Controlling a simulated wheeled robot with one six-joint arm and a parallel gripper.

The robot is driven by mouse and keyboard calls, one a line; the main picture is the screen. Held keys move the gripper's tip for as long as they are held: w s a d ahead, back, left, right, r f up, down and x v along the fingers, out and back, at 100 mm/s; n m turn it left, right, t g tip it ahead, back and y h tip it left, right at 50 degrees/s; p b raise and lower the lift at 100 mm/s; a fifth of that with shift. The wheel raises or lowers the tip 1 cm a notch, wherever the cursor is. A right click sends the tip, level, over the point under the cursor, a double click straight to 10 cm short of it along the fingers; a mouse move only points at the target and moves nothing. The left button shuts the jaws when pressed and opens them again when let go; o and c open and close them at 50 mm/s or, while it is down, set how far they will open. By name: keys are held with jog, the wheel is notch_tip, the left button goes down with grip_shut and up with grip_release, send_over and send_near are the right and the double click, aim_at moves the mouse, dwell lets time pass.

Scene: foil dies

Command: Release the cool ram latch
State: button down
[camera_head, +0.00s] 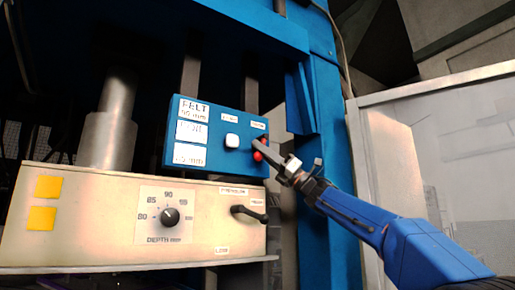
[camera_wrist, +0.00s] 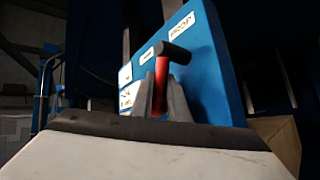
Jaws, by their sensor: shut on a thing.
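A handle with a red stem and a black crossbar (camera_wrist: 172,52) stands out from the blue panel (camera_head: 222,168). In the head view its red part (camera_head: 258,156) shows at the panel's right side, partly hidden by my gripper (camera_head: 274,160). In the wrist view my gripper's two fingers (camera_wrist: 162,98) are shut around the red stem, just below the crossbar. A second, black lever (camera_head: 247,213) sits lower, on the right end of the beige block, apart from my gripper. The small labels are too blurred to tell which one is the cool ram latch.
A white button (camera_head: 232,141) is left of the red handle. The beige block (camera_head: 110,235) carries a depth dial (camera_head: 169,216) and two yellow squares. A metal cylinder (camera_head: 110,125) stands above it. A blue post (camera_head: 325,130) rises close behind my arm.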

jog(key=shift+w+d+f+n+g+h, duration=0.1)
jog(key=shift+w+d+n+g+h, duration=0.15)
jog(key=shift+n+g+h, duration=0.4)
jog(key=shift+w+d+f+n+g+h, duration=0.15)
jog(key=shift+n+g+h, duration=0.3)
jog(key=shift+n, duration=0.45)
jog(key=shift+w+d+r+n+g+h, duration=0.15)
jog(key=shift+d+n+g+h, duration=0.2)
jog(key=shift+n+g, duration=0.4)
jog(key=shift+h, duration=0.25)
jog(key=c, duration=2)
grip_release()
